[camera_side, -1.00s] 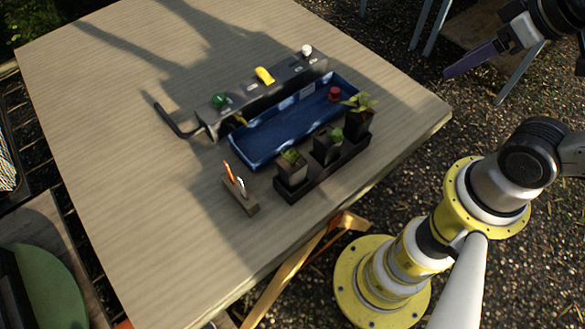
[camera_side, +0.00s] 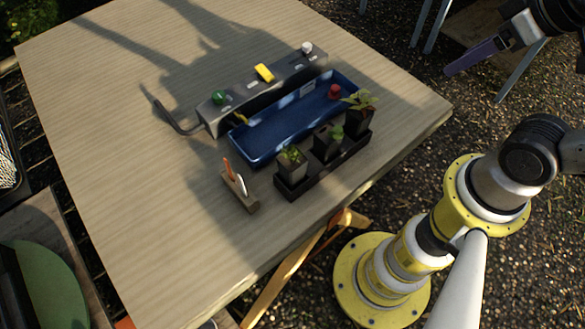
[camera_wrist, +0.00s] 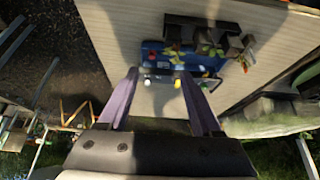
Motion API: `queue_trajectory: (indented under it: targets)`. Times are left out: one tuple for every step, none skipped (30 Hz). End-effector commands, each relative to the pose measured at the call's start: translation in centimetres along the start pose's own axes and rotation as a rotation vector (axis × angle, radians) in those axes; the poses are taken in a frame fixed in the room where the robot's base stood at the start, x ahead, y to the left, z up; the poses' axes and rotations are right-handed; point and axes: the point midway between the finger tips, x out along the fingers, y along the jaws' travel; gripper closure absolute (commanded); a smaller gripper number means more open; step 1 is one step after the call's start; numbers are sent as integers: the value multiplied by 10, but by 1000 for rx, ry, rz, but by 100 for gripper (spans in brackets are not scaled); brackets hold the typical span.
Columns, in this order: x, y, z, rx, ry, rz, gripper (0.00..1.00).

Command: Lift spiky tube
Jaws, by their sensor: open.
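Three square dark tubes with plants stand upright in a black rack (camera_side: 318,180) near the table's front right edge. The right tube (camera_side: 357,124) has long, pointed yellow-green leaves. The middle tube (camera_side: 325,148) holds a small green plant. The left tube (camera_side: 292,168) holds a low leafy green plant. I cannot tell for sure which is the spiky one; the right one looks most pointed. My gripper (camera_side: 472,57) is at the upper right, off the table and far from the tubes. In the wrist view my gripper (camera_wrist: 159,75) has its two purple fingers wide apart with nothing between them.
A blue tray (camera_side: 262,157) with a red knob (camera_side: 334,92) lies behind the rack. Beyond it is a grey panel (camera_side: 290,75) with green, yellow and white knobs and a bent pipe (camera_side: 172,122). A small wooden block (camera_side: 240,192) holds tools at left. The table's left side is clear.

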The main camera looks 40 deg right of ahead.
Motion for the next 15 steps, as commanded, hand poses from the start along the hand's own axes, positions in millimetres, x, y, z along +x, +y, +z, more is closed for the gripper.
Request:
queue_trajectory:
  targets:
    - [0,0,0,0,0,0,23]
    - [0,0,0,0,0,0,18]
    - [0,0,0,0,0,0,11]
    - [0,0,0,0,0,0,5]
    - [0,0,0,0,0,0,3]
    - [0,0,0,0,0,0,3]
    - [0,0,0,0,0,0,3]
    - [0,0,0,0,0,0,3]
    - [0,0,0,0,0,0,3]
    - [0,0,0,0,0,0,3]
    - [0,0,0,0,0,0,3]
    - [0,0,0,1,0,0,3]
    - [0,0,0,5,0,0,3]
    - [0,0,0,13,0,0,3]
    - [0,0,0,32,0,0,3]
